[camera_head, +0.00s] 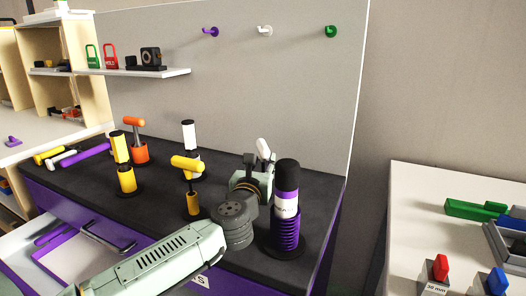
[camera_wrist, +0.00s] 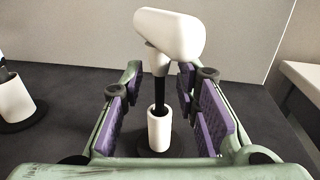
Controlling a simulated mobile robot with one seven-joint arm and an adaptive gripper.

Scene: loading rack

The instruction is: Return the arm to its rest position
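My arm (camera_head: 165,258) reaches over the dark bench top in the head view, and my gripper (camera_head: 250,180) is at its far right part. In the wrist view my gripper (camera_wrist: 161,72) is open, its purple-padded fingers apart. A white T-handled tool (camera_wrist: 170,35) with a black shaft stands upright in a white holder (camera_wrist: 159,132) in line with the gap between the fingers. The pads show no contact with it. Its white head also shows above my gripper in the head view (camera_head: 263,149). Its lower part is hidden there.
A purple, black-topped tool (camera_head: 286,210) stands close right of my gripper. An orange tool (camera_head: 138,140), yellow tools (camera_head: 187,166) and a white-topped tool (camera_head: 189,133) stand to the left. A backboard with hooks rises behind. An open drawer (camera_head: 50,245) lies at lower left.

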